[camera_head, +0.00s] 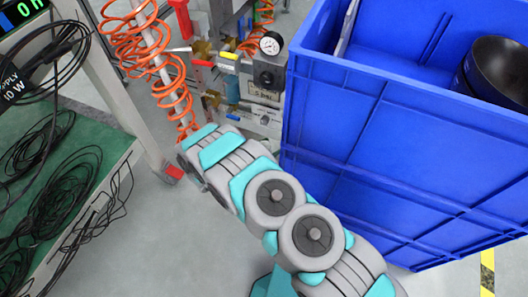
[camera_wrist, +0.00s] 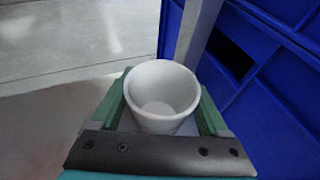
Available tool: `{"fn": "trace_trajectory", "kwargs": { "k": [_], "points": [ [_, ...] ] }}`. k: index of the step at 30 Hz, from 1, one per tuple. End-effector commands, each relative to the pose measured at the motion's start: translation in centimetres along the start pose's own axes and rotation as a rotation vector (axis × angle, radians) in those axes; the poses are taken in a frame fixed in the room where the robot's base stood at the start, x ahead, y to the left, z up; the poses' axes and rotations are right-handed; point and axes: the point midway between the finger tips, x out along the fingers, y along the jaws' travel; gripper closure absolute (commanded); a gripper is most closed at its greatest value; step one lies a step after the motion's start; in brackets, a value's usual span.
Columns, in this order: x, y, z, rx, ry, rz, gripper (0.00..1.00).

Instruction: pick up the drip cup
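The white drip cup (camera_wrist: 160,92) stands upright, open end up, between the two green fingers of my gripper (camera_wrist: 165,100) in the wrist view. The fingers lie against its left and right sides, so my gripper looks shut on it. The cup looks empty. I cannot tell whether its base rests on anything. In the head view my arm reaches up and left, and its far end hides the fingers and the cup.
A large blue crate (camera_head: 400,160) with a dark bowl (camera_head: 500,70) inside stands right of my arm. Valves and a gauge (camera_head: 271,44) are beyond the arm. Orange coiled hoses (camera_head: 150,50) hang nearby. A green bench (camera_head: 60,190) with black cables is at left.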

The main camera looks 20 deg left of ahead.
Motion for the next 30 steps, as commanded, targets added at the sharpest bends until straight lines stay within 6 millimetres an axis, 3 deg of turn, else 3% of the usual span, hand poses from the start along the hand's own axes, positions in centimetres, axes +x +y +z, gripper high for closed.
{"fn": "trace_trajectory", "kwargs": {
  "k": [2,18,30],
  "points": [
    [0.00,0.00,0.00,0.000,0.000,0.000,0.32],
    [-0.01,0.00,0.00,0.000,0.000,0.000,0.90],
    [-0.18,0.20,0.26,0.000,0.000,0.001,0.90]
  ]
}}
